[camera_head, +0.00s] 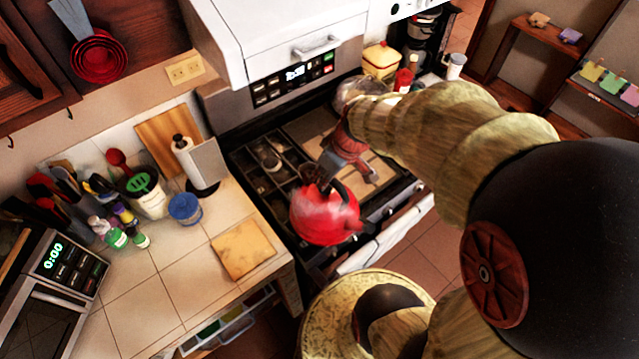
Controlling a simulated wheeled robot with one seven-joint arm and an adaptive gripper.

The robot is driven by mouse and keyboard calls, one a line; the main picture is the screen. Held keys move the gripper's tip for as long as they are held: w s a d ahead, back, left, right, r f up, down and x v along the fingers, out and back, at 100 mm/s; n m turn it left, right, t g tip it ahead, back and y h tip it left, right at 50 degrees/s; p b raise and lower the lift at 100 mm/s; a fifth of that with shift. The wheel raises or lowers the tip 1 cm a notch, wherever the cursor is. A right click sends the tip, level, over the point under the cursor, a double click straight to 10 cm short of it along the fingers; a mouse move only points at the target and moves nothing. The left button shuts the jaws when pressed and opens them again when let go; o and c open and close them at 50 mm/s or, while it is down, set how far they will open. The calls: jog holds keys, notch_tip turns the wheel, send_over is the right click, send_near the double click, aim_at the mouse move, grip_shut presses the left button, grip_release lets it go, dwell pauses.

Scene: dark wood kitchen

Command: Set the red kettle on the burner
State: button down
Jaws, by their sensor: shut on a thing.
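The red kettle (322,222) hangs in my gripper (325,185), over the front edge of the stove as seen from the head view. My gripper is shut on the kettle's dark handle at the top. The fingertips are small and partly hidden by the handle. The stove (272,187) has dark grates on its left part and a flat tan board or cover on its right part. I cannot tell whether the kettle's base touches the stove. The kettle hides part of the front left burner area.
A small dark item (271,164) sits on the left grates. A tan board (243,250) lies on the left counter, with a blue tub (185,208) and a paper towel holder (200,165) behind. A coffee maker (420,45) stands back right. The white range hood (270,40) overhangs the stove's rear.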

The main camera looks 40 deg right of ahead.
jog(key=w+f, duration=0.1)
jog(key=w, duration=0.1)
jog(key=w+d, duration=0.1)
jog(key=w, duration=0.1)
jog(key=w+f+p, duration=0.1)
jog(key=w, duration=0.1)
jog(key=shift+w+d+f, duration=0.2)
jog(key=shift+w+f, duration=0.1)
jog(key=w+d+x, duration=0.1)
jog(key=d+x, duration=0.1)
jog(key=x, duration=0.8)
jog(key=shift+w, duration=0.4)
jog(key=c, duration=2.2)
grip_release()
jog(key=shift+s+a+f, duration=0.1)
jog(key=shift+f, duration=0.05)
jog(key=o, duration=0.4)
jog(key=shift+o, duration=0.4)
